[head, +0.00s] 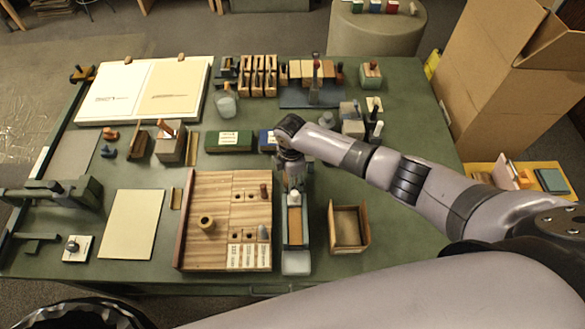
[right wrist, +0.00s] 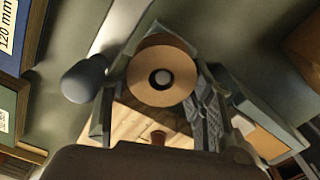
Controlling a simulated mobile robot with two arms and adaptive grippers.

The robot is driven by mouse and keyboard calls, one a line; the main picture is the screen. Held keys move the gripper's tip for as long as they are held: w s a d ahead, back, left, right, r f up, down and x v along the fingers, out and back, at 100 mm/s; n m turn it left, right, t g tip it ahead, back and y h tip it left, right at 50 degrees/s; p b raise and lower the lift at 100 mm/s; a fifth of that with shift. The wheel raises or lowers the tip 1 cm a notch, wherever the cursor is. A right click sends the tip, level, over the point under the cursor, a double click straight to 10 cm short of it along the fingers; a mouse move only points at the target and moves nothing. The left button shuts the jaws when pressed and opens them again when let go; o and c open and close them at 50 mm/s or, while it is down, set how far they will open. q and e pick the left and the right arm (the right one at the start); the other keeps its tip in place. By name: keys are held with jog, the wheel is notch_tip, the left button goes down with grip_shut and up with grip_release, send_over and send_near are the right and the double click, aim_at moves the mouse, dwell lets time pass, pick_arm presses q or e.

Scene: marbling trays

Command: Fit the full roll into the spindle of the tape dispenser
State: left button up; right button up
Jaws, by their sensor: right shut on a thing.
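The roll is not clear in the head view, where the gripper covers that place. A long grey-green body with an orange-brown strip (head: 295,226), which looks like the tape dispenser, lies just in front of the gripper. I cannot make out its spindle.
The wooden board (head: 215,187) carries a small brown ring (head: 207,224), a reddish peg (head: 264,191) and a grey cone (head: 263,232). An open wooden box (head: 334,246) stands to the right. Green (head: 228,142) and blue (head: 266,140) boxes lie behind. The table's right front is clear.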

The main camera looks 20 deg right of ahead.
jog(key=shift+w+d+r, duration=0.2)
jog(key=shift+w+d, duration=0.1)
jog(key=shift+d, duration=0.15)
jog(key=o, duration=1.2)
jog(key=shift+r, duration=0.1)
jog(key=shift+o, duration=0.2)
jog(key=shift+r, duration=0.25)
notch_tip(320, 180, up, 11)
jog(key=s, duration=0.1)
jog(key=shift+a, duration=0.4)
jog(key=shift+f, duration=0.1)
